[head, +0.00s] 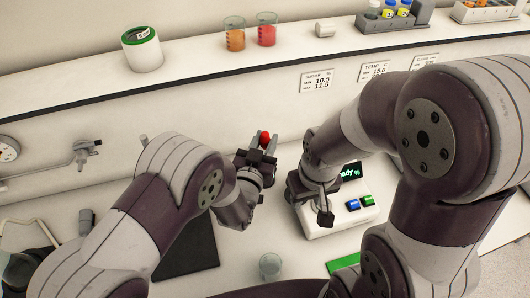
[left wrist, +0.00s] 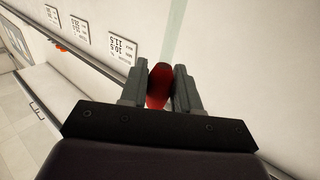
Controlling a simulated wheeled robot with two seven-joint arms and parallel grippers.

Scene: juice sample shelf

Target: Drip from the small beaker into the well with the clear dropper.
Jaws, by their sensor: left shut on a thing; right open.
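My left gripper (head: 262,153) is shut on a red rounded piece (head: 265,137) that looks like a dropper's bulb. The piece also shows between the fingers in the left wrist view (left wrist: 159,86). No clear tube can be made out below it. A small clear beaker (head: 270,265) stands on the lower counter, nearer than both grippers. My right gripper (head: 322,205) is open over the left part of a white instrument (head: 337,222) with a lit screen (head: 350,171). I cannot make out a well on the instrument; my right gripper and arm cover part of it.
The instrument has a blue button (head: 352,204) and a green button (head: 367,200). A dark mat (head: 190,250) lies left of the small beaker. The raised shelf holds an orange beaker (head: 235,34), a red beaker (head: 267,30) and a green-rimmed white tub (head: 143,50).

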